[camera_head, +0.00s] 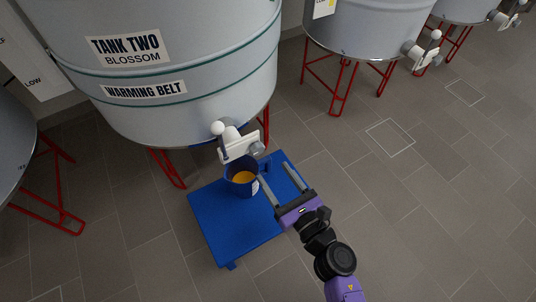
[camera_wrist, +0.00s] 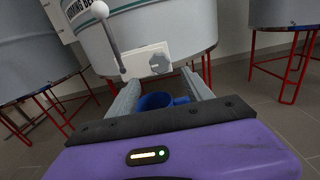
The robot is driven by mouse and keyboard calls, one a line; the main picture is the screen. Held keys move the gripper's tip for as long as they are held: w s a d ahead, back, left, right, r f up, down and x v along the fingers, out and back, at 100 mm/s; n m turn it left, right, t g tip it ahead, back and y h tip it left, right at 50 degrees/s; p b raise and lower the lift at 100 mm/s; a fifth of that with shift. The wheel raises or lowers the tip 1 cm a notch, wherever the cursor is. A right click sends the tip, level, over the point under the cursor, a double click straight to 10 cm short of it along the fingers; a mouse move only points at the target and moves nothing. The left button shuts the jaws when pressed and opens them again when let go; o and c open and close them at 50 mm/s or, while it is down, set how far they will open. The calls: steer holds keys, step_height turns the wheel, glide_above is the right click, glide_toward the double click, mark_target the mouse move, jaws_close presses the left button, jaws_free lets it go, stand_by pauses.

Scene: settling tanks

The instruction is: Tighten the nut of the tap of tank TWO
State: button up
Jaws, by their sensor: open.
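Tank TWO (camera_head: 180,95) is a large grey tank labelled "TANK TWO BLOSSOM" at the upper left of the head view. Its tap (camera_head: 236,144) is a white block low on the front, with a white ball-ended lever (camera_head: 218,128). A grey lobed nut (camera_head: 257,149) sits on the tap's right side; the nut also shows in the wrist view (camera_wrist: 160,63), facing me. My gripper (camera_head: 278,177) is open and empty, its two fingers pointing toward the tap. In the wrist view the nut appears beyond the fingertips, between them, apart from both.
A blue jug (camera_head: 232,187) with amber liquid stands on a blue low stand (camera_head: 220,225) below the tap, close to my left finger. Red legs (camera_head: 167,167) hold up the tank. Another tank (camera_head: 365,35) stands to the right. The tiled floor at right is clear.

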mark_target(259, 152)
steer(key=shift+b+x, duration=0.7)
steer(key=shift+x, duration=3.2)
steer(key=shift+c, duration=0.5)
jaws_close()
